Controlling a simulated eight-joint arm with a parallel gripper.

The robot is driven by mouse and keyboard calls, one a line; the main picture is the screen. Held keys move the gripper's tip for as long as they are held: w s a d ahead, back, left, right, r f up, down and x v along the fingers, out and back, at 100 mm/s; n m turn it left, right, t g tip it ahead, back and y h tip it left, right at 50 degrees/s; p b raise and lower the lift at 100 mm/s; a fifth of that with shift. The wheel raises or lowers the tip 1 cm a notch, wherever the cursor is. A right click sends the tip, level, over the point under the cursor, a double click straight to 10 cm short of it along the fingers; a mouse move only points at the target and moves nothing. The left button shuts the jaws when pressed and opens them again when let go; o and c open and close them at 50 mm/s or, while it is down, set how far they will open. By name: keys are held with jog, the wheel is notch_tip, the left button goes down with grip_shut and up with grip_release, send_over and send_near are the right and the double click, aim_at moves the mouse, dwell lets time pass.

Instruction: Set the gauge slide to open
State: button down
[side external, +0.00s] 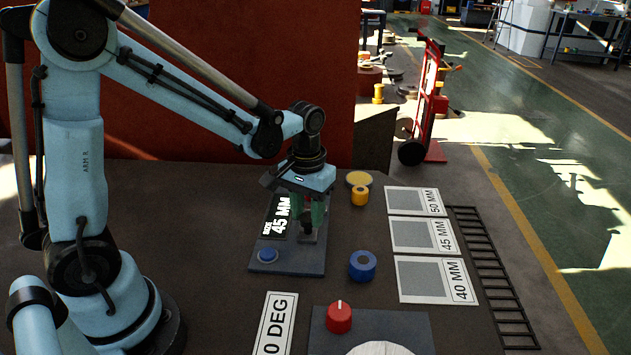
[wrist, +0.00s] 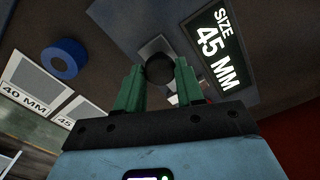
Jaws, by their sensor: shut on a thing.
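The control panel (side external: 290,264) lies on the dark table below my arm. Its display (side external: 278,217) reads SIZE 45 MM and also shows in the wrist view (wrist: 213,48). My gripper (side external: 308,222) points down at the panel, right of the display. In the wrist view its green fingers (wrist: 159,72) are shut on a round black knob (wrist: 160,69), which I take to be the gauge slide's handle. A grey metal piece shows beside the knob. The fingers partly hide the slide and its track, and I cannot read any mark for its position.
A blue ring (side external: 362,265) and a yellow ring (side external: 360,196) stand to the right. Beyond are white cards (side external: 414,202) marked 50, 45 and 40 MM. A red knob (side external: 339,317) is nearer the camera.

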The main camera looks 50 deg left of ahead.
jog(key=shift+s+d, duration=0.35)
jog(key=c, duration=0.7)
grip_release()
jog(key=shift+w+r, duration=0.1)
notch_tip(320, 180, up, 12)
jog(key=s+f+m+t, duration=0.3)
jog(key=s+t, duration=0.3)
jog(key=t, duration=0.1)
jog(key=shift+s+d+m, duration=0.2)
jog(key=shift+d+m, duration=0.1)
jog(key=shift+m, duration=0.1)
